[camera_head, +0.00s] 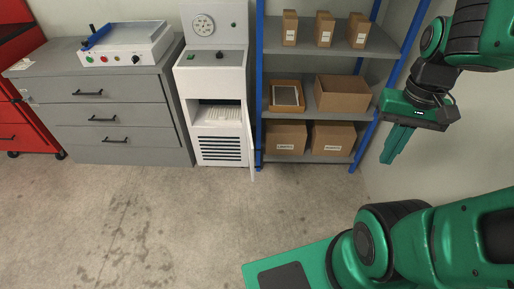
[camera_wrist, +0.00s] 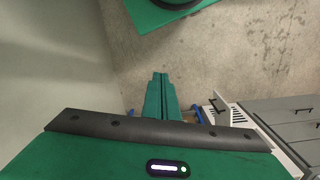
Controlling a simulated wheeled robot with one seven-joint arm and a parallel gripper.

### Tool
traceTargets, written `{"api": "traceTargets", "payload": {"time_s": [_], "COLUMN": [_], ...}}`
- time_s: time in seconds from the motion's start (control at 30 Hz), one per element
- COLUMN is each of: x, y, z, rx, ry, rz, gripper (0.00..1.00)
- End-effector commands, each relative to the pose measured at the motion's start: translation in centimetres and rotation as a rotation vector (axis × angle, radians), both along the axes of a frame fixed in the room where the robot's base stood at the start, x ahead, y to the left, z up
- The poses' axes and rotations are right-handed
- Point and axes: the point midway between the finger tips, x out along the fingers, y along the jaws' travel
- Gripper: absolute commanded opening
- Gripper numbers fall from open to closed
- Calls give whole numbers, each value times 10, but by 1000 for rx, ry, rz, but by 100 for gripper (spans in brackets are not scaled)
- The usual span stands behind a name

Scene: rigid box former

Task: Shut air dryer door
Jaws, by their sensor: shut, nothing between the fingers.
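The air dryer (camera_head: 215,75) is a white upright cabinet with a round gauge on top and a dark knob on its sloped front panel. Its door (camera_head: 248,135) stands open, hinged on the right and swung out toward the camera, seen nearly edge-on. Inside the opening a white ribbed part shows above dark louvre slots. My gripper (camera_head: 388,160) is shut and empty, pointing down at the right, in front of the shelf's right side and well apart from the door. In the wrist view, the shut fingers (camera_wrist: 160,77) show, with part of the dryer (camera_wrist: 238,117) at the right.
A blue-post shelf (camera_head: 260,60) with several cardboard boxes (camera_head: 342,93) stands right of the dryer. A grey drawer cabinet (camera_head: 108,115) stands left of it, and a red cabinet (camera_head: 25,125) at the far left. The concrete floor (camera_head: 150,225) in front is clear. A wall is close on the right.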

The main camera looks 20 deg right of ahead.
Motion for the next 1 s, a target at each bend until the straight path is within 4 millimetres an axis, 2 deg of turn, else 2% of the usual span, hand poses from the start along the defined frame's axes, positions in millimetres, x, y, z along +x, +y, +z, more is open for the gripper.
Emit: {"api": "traceTargets", "payload": {"time_s": [0.13,0.2,0.27,0.33,0.47,0.67,0.8,1.0], "x": [0,-9,-3,12,53,124,170,228], "y": [0,0,-1,2,5,11,22,44], "z": [0,4,2,-3,-20,-58,-90,-139], "rx": [0,-1,-4,-8,-12,10,47,117], "ry": [0,-16,-19,-25,-56,-130,-193,-301], "rz": [1,9,22,55,146,296,383,472], "gripper": [0,0,0,0,0,0,0,0]}}
